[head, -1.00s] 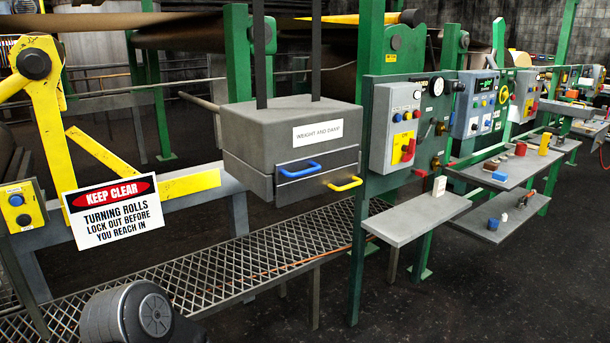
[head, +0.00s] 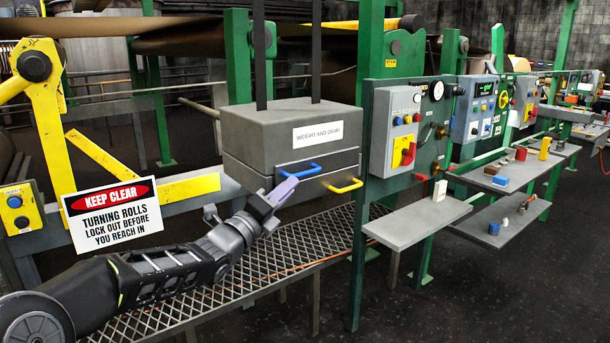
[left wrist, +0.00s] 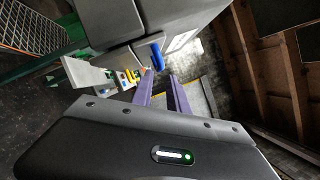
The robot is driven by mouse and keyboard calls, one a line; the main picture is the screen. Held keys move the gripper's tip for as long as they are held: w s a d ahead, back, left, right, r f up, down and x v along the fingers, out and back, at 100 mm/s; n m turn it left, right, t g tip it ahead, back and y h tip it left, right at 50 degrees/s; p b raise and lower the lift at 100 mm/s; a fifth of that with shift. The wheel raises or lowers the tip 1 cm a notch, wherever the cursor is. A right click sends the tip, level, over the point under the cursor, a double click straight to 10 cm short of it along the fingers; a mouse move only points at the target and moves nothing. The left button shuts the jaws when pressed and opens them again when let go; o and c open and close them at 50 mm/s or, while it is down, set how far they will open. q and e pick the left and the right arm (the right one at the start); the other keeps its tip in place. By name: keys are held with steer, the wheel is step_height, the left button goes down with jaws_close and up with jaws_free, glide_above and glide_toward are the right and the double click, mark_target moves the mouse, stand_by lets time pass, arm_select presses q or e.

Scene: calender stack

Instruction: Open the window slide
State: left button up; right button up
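A grey box (head: 262,136) labelled "WEIGHT AND DAMP" hangs from dark rods. Its front has a blue handle (head: 301,171) above a yellow handle (head: 344,186). No part is labelled as a window slide. My left gripper (head: 284,184) is just in front of the box, below and left of the blue handle. In the left wrist view the two purple fingers (left wrist: 160,77) are apart with nothing between them. The blue handle (left wrist: 157,57) lies just beyond their tips; I cannot tell whether they touch. My right gripper is not in view.
A green post (head: 366,150) stands right of the box, with a grey shelf (head: 417,221) and a control panel (head: 396,131) beyond. A mesh walkway (head: 303,239) runs under my arm. A "KEEP CLEAR" sign (head: 112,211) is at the left.

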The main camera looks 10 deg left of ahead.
mark_target(305, 174)
arm_select(q)
steer(key=p+x, duration=0.2)
steer(key=x, duration=0.5)
steer(key=shift+p, duration=0.4)
steer(key=shift+w+d, duration=0.15)
steer(key=shift+w, duration=0.25)
steer(key=shift+c, duration=0.4)
jaws_close()
steer(key=shift+r, duration=0.1)
